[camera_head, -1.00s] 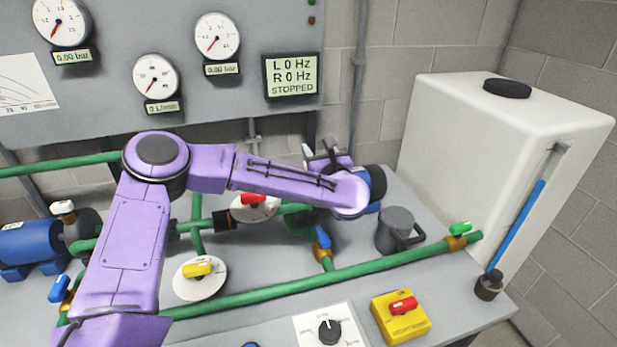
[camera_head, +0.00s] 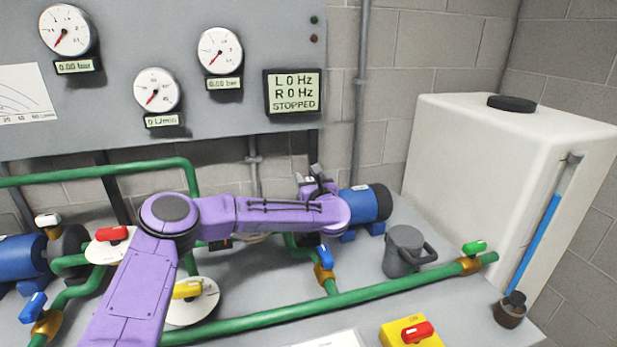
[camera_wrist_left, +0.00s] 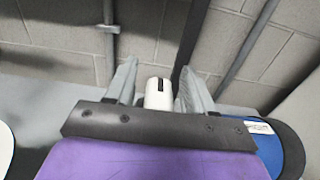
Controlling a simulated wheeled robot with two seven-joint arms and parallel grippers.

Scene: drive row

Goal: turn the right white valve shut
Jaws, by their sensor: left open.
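The right white valve's handle (camera_wrist_left: 158,92) shows in the left wrist view between the two grey fingers of my left gripper (camera_wrist_left: 155,82). The fingers stand open on either side of it, and I cannot tell whether they touch it. In the head view my left gripper (camera_head: 317,176) is beside the right blue pump motor (camera_head: 365,204), and my purple arm hides much of the pump and pipework there. The left white valve (camera_head: 47,221) is at the far left, above the left pump. My right gripper is not in view.
A display (camera_head: 292,92) reads L 0 Hz, R 0 Hz, STOPPED. Green pipes (camera_head: 370,295) cross the bench. A yellow valve (camera_head: 188,289), a blue valve (camera_head: 324,255) and a grey jug (camera_head: 404,250) stand nearby. A white tank (camera_head: 470,170) stands at right.

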